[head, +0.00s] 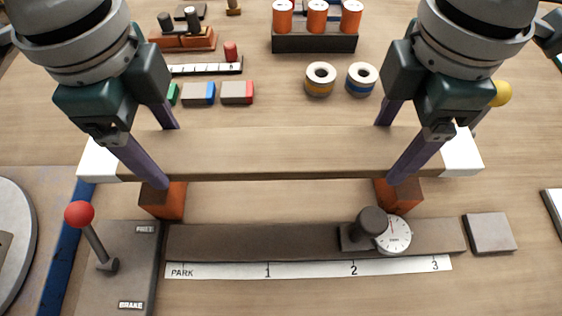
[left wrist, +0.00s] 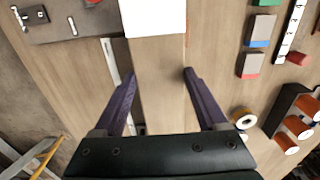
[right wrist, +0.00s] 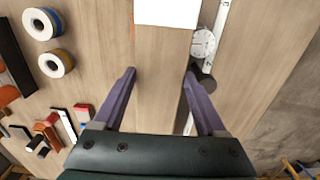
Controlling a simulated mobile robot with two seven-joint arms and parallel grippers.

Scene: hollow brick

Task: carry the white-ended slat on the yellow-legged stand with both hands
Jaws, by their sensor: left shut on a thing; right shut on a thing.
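The white-ended slat (head: 280,153) lies crosswise in the head view, a long wooden board with a white left end (head: 98,160) and a white right end (head: 461,152). My left gripper (head: 168,155) is shut across its width near the left end. My right gripper (head: 388,153) is shut across it near the right end. The slat also shows between the purple fingers in the left wrist view (left wrist: 160,85) and the right wrist view (right wrist: 162,75). Two orange-brown blocks (head: 163,200) (head: 398,193) show at its front edge; whether it touches them is unclear. A yellow leg (left wrist: 48,152) shows in the left wrist view.
A lever box with a red knob (head: 79,214) stands front left. A dark bar with a numbered strip (head: 310,269) lies in front, with a dial (head: 393,235) and dark knob. Tape rolls (head: 320,79), small blocks (head: 198,94) and orange cylinders (head: 317,15) stand behind.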

